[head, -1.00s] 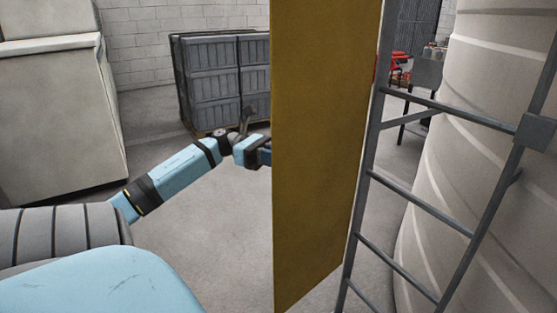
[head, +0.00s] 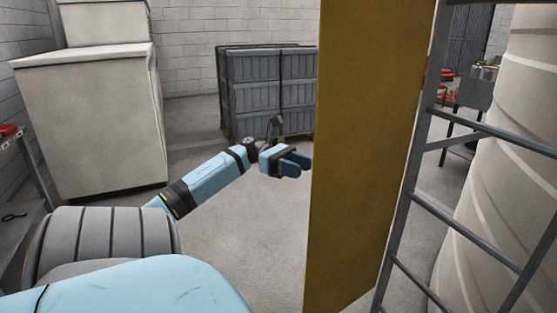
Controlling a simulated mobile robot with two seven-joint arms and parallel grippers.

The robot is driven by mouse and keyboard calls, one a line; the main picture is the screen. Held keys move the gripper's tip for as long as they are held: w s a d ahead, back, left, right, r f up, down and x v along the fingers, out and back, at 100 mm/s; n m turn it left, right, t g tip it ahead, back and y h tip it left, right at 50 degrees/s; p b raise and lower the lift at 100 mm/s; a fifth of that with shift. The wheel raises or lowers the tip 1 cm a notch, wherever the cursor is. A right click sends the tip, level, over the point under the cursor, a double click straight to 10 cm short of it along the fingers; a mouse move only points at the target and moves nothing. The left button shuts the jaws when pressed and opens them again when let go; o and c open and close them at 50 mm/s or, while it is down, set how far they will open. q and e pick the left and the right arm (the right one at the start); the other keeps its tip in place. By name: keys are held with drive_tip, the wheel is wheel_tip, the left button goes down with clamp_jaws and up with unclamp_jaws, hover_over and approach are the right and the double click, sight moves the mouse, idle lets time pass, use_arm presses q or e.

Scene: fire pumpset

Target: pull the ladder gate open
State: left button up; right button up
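The ladder gate is a tall dark-yellow panel (head: 362,150) standing upright beside the grey ladder (head: 419,140), on the ladder's left side. Its top and bottom run out of the picture or close to its edge. My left gripper (head: 298,164) is just left of the panel's left edge, with its two blue fingers pointing right and a small gap between them. It looks open and empty. My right gripper is not in view.
A large pale ribbed tank (head: 510,200) stands behind the ladder on the right. A grey slatted crate (head: 268,95) on a pallet stands at the back. A beige cabinet (head: 90,125) is at the left. The floor between them is clear.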

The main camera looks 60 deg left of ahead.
use_arm(q)
drive_tip(key=v, duration=0.8)
drive_tip(key=shift+s+a, duration=0.15)
drive_tip(key=shift+a, duration=0.2)
drive_tip(key=shift+r, duration=0.1)
